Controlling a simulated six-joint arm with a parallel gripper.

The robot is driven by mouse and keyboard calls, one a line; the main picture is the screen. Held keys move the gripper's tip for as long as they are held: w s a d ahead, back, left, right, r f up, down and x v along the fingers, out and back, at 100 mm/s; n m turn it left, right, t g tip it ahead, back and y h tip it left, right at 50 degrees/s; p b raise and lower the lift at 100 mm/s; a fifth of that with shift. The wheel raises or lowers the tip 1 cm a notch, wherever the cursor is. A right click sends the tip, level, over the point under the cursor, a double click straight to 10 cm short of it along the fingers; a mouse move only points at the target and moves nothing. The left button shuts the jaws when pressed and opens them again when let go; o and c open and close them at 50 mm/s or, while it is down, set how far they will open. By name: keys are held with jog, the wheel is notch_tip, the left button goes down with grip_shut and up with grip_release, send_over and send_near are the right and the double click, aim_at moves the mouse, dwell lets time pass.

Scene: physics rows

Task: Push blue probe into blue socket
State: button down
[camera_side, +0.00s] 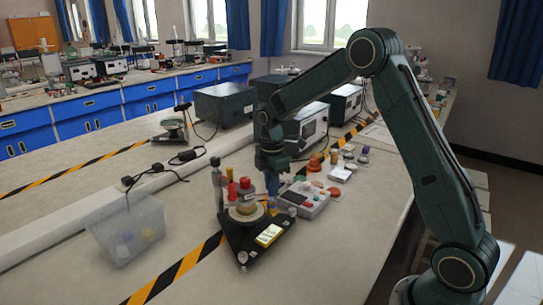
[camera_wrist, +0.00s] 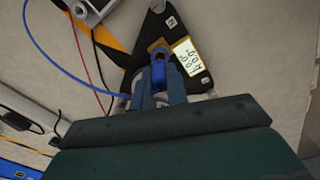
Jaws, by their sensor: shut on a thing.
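My gripper (camera_side: 271,165) points down at the rear of the black triangular instrument (camera_side: 239,238). In the wrist view, my gripper (camera_wrist: 159,88) is shut on the blue probe (camera_wrist: 158,74), whose blue cable runs off to the left. The probe also shows as a blue piece (camera_side: 272,182) below the gripper in the side view. The probe's tip is hidden, so I cannot tell whether it touches the instrument. The instrument (camera_wrist: 152,28) has a lit display (camera_wrist: 187,57) beside the probe. I cannot make out the blue socket.
A grey meter box (camera_side: 305,198) stands close to the right of the instrument. Small bottles and coloured caps lie behind it. A clear bin (camera_side: 125,228) stands at the left. Red and black wires (camera_wrist: 85,60) cross the bench left of the gripper in the wrist view.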

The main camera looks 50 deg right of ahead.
jog(key=shift+f, duration=1.6)
dwell(2.6)
jog(key=c, duration=1.1)
grip_release()
jog(key=shift+o, duration=0.2)
jog(key=shift+r, duration=0.1)
jog(key=shift+r, duration=3.7)
